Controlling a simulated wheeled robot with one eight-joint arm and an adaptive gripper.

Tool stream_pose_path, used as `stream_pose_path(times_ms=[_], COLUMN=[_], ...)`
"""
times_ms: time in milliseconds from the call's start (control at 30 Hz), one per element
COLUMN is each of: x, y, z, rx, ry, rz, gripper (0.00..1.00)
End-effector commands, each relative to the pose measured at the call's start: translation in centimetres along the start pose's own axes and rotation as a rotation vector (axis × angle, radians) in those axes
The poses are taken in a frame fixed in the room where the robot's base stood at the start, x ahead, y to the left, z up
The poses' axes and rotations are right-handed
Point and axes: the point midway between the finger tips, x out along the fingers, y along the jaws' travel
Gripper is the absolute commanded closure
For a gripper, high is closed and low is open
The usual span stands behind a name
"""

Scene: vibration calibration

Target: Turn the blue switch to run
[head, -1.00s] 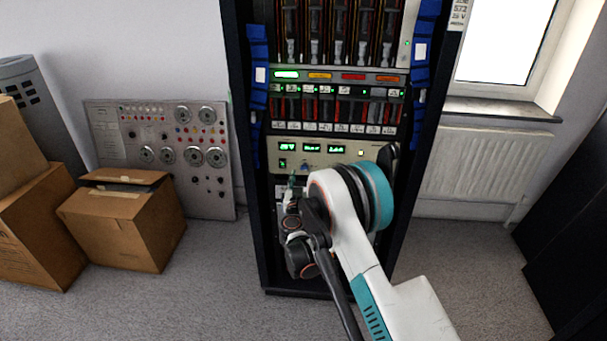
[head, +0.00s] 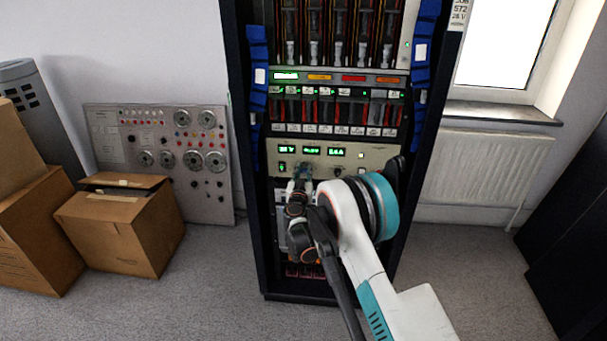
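The cream control panel (head: 372,158) with three green displays (head: 311,150) is in the middle of the rack. My gripper (head: 303,173) is at the lower left of this panel, in front of the spot where the blue switch sits. The gripper covers most or all of the switch, and only a small bluish patch shows at the fingertips. I cannot tell whether the fingers touch the switch or are closed on it. A green-lit rocker (head: 282,167) shows just left of the gripper, and a dark knob (head: 338,172) shows to its right.
The tall dark rack (head: 250,215) frames the panel, with blue cable bundles (head: 257,75) on its sides. Cardboard boxes (head: 122,225) and a grey instrument board (head: 215,180) stand on the left. A radiator (head: 475,175) is on the right. Carpet in front is clear.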

Motion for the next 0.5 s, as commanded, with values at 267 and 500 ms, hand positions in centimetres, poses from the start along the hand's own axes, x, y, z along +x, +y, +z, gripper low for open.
stream_pose_path(times_ms=[267, 500], x=[-0.01, -0.01], y=[-0.02, -0.06], z=[0.0, 0.01], rx=[-0.013, -0.106], ry=[0.0, 0.0], rz=[0.0, 0.0], gripper=[1.0, 1.0])
